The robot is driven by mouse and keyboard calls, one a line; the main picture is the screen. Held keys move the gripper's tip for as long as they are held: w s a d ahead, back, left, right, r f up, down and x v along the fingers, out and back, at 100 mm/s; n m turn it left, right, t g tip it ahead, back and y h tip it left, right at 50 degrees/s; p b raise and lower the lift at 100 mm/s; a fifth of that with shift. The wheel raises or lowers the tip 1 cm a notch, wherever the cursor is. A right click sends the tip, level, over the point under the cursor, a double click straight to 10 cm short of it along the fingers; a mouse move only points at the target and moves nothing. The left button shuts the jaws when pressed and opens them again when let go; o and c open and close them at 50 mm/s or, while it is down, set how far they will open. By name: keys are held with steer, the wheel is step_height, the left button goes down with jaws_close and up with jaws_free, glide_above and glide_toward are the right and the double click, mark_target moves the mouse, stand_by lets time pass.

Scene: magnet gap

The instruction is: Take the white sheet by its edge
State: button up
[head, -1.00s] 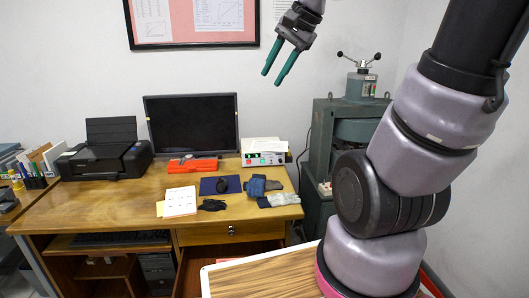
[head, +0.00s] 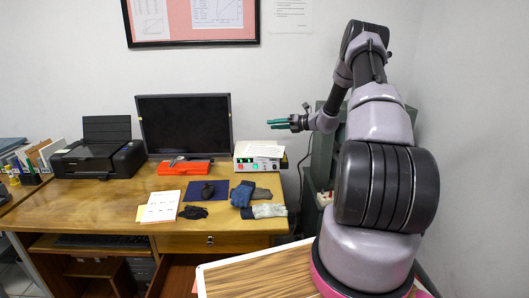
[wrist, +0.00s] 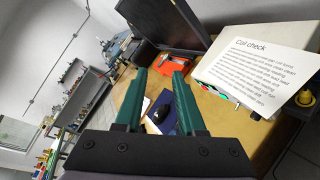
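A white sheet headed "Coil check" (wrist: 262,72) shows at the right of the wrist view, with its lower corner sticking out past the instrument box under it. In the head view the sheet (head: 259,147) lies on top of this white-and-green box (head: 258,163) at the desk's right. My gripper (head: 270,124) hangs above the box, its green fingers pointing left. In the wrist view my gripper (wrist: 168,72) is open with nothing between the fingers. The sheet is to the right of the fingers and apart from them.
A monitor (head: 184,122) stands left of the box, with a red case (head: 183,168) in front. Gloves (head: 256,194), a mouse on a dark blue pad (head: 220,188) and a printed white paper (head: 158,206) lie nearer. A green machine (head: 325,150) stands at right.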

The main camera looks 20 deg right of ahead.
steer(key=d+f+m+t+h, duration=0.3)
steer(key=d+f+m, duration=0.4)
steer(key=f, duration=0.3)
steer(key=d+f+m+t+h, duration=0.25)
steer(key=d+f+m, duration=0.4)
steer(key=f, duration=0.35)
steer(key=shift+t+y, duration=0.25)
steer(key=shift+t, duration=0.1)
steer(key=shift+x, duration=5.5)
steer(key=shift+r, duration=0.15)
jaws_close()
